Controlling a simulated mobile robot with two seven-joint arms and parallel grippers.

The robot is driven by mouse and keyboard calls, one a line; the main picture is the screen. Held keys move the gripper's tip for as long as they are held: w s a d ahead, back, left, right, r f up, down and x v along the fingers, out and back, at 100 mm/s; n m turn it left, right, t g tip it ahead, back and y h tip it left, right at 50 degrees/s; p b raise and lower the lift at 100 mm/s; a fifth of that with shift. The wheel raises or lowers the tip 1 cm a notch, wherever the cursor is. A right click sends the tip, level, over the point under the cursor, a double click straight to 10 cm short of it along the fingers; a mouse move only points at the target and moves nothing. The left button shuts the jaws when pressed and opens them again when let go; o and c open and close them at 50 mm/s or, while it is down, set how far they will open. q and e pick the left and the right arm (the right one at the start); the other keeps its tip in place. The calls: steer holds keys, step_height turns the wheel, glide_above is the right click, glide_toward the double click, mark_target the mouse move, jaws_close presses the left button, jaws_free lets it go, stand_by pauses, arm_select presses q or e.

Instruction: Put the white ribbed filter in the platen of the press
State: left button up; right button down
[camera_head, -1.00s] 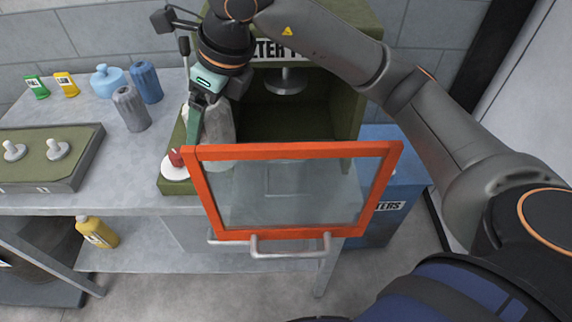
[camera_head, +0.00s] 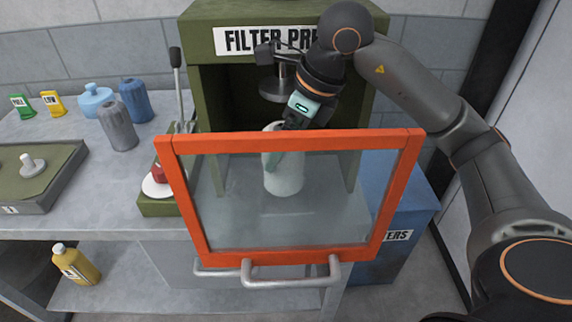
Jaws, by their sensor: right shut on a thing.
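The white ribbed filter (camera_head: 284,175) is upright in front of the green press (camera_head: 208,110), seen partly through the guard glass. My right gripper (camera_head: 284,146) is shut on its upper part. The filter is below and in front of the round press head (camera_head: 277,90). I cannot tell whether its bottom touches anything. The platen of the press is not clear behind the glass and the filter. My left gripper is not in view.
An orange-framed glass guard (camera_head: 296,254) with a grey handle (camera_head: 290,278) stands before the press opening. A lever and a red-topped part (camera_head: 160,173) are at its left. A blue bin (camera_head: 405,205) is at right.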

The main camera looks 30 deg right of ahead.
steer(key=f+b, duration=0.3)
steer(key=shift+d+f, duration=0.25)
steer(key=shift+f, duration=0.2)
jaws_free()
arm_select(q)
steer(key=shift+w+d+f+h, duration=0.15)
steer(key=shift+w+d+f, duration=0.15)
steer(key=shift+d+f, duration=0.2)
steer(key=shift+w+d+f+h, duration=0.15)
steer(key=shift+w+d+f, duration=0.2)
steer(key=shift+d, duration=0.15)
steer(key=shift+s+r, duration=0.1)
